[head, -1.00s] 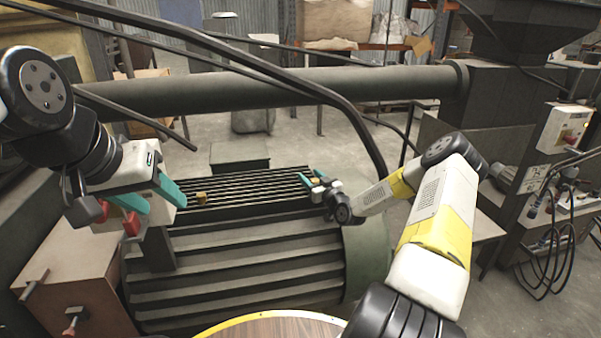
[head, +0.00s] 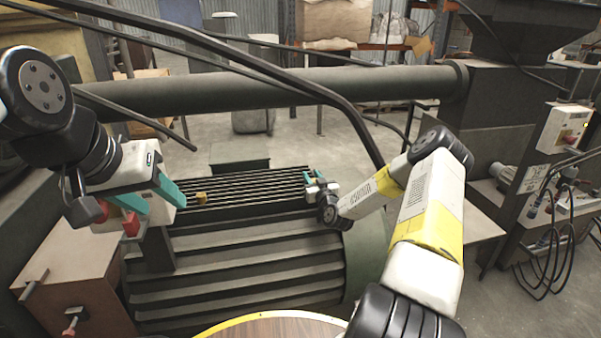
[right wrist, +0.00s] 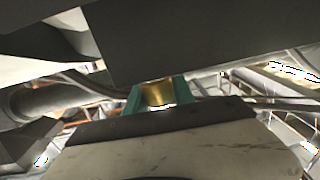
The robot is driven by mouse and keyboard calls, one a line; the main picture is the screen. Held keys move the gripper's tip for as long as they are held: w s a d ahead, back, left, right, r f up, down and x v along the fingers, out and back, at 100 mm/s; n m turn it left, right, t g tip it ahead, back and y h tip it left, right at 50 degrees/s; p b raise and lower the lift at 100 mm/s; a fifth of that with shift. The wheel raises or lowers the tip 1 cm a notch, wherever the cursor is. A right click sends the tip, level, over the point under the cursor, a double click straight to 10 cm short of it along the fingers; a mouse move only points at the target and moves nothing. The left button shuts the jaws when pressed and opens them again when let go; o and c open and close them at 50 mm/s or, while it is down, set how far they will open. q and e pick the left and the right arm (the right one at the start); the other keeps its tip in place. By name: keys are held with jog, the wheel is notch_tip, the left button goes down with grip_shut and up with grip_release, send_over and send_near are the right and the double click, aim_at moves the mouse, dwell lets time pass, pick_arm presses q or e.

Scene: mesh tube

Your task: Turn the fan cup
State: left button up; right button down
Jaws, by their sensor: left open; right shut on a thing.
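A small brass cup (right wrist: 157,93) shows in the right wrist view between the two teal fingers of my right gripper (right wrist: 158,96), which is shut on it. In the head view, my right gripper (head: 311,180) is at the right end of the ribbed motor (head: 245,262), near its top, and largely hides the cup there. A second brass cup (head: 201,197) sits near the left end of the slatted top. My left gripper (head: 153,198) is open and empty, to the left of that second cup and apart from it.
A thick horizontal pipe (head: 270,92) and dark bent cables (head: 345,108) pass behind and above the motor. A round wooden top with a yellow rim (head: 232,321) stands in front. A box with a red button (head: 565,128) and hanging cables are at the right.

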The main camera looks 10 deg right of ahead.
jog(key=shift+d+m+g+h, duration=0.15)
jog(key=shift+d+m+h, duration=0.1)
jog(key=shift+m+h, duration=1)
jog(key=shift+d+m+g+h, duration=0.2)
jog(key=shift+m+h, duration=0.45)
jog(key=shift+h, duration=1.1)
jog(key=shift+d, duration=0.1)
jog(key=c, duration=1.1)
grip_release()
jog(key=shift+o, duration=0.2)
jog(key=shift+s, duration=0.15)
jog(key=v, duration=0.7)
jog(key=shift+s, duration=0.3)
jog(key=shift+f, duration=0.1)
